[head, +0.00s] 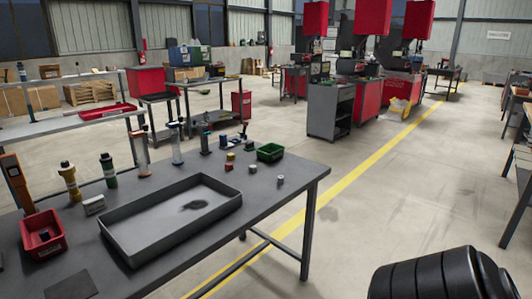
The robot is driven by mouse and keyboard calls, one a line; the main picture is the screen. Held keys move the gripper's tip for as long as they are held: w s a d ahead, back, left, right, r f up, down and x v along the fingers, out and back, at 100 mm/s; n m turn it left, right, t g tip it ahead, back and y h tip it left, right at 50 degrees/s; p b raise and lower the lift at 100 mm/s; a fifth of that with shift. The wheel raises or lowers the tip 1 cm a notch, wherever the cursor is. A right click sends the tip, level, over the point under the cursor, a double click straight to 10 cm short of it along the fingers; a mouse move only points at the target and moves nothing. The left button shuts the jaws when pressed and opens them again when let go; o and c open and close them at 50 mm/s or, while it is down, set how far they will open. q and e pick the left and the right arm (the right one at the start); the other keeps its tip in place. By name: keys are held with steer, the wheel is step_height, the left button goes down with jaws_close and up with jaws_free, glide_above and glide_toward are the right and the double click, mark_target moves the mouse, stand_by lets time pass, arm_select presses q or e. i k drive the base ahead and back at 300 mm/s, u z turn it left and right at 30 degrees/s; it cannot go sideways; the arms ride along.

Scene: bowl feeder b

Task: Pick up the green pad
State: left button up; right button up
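No other flat green piece shows clearly on the table. Neither of my grippers is in view.
A large grey tray (125,247) with a dark patch in it fills the table's middle. A red bin (43,235) stands left of it. Several bottles, including a yellow one (70,182), line the back. The table's right front corner is clear.

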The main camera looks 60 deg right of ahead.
mark_target(249, 146)
steer(key=k, duration=0.55)
steer(key=z, duration=0.4)
steer(key=i, duration=1)
steer(key=z, duration=1.35)
steer(key=i, duration=0.3)
steer(key=z, duration=0.25)
